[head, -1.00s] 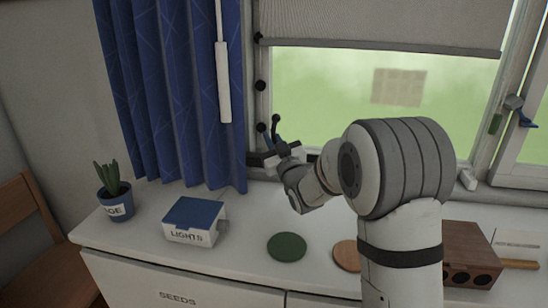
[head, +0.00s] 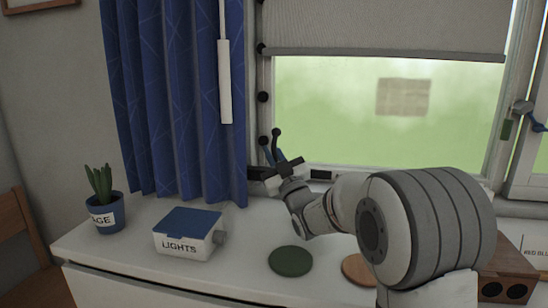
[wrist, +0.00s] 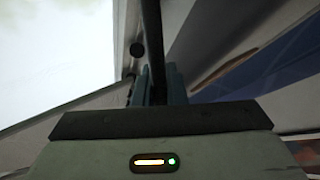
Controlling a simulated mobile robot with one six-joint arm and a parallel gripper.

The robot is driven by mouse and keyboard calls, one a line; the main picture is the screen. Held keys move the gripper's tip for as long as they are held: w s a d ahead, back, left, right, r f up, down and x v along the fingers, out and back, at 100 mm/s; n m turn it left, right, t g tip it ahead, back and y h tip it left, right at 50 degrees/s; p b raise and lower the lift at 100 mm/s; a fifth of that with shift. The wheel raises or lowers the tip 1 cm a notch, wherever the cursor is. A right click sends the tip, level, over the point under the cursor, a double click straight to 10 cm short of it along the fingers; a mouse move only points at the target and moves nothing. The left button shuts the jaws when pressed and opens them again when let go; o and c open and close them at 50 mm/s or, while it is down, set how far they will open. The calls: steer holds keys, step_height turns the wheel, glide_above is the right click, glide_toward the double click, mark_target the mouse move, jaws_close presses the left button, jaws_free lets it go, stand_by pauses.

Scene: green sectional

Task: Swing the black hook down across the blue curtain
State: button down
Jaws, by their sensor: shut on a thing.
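The blue curtain (head: 172,110) hangs at the left of the window in the head view, with its lower edge near the counter. The black hook (head: 276,134) shows as a thin dark rod with a round tip, upright just right of the curtain's lower right edge. My gripper (head: 273,157) is shut on it, low by the window frame. In the wrist view, the black rod (wrist: 152,45) runs upward between my gripper's blue fingers (wrist: 158,85). The hook's lower part is hidden by the fingers. I see a gap between hook and curtain in the head view.
A white wand (head: 224,80) hangs before the curtain. Black knobs (head: 263,97) line the window frame. A LIGHTS box (head: 180,240), a potted plant (head: 104,215) and a green disc (head: 290,261) stand on the counter. The counter between box and disc is clear.

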steer(key=shift+r, duration=0.1)
steer(key=c, duration=1.5)
jaws_free()
steer(key=shift+s+f, duration=0.15)
steer(key=shift+f, duration=0.05)
steer(key=s+d, duration=0.2)
steer(key=s, duration=0.1)
steer(key=s+d, duration=0.2)
steer(key=s, duration=0.2)
steer(key=s+d, duration=0.2)
steer(key=s, duration=0.2)
steer(key=shift+d+f, duration=0.15)
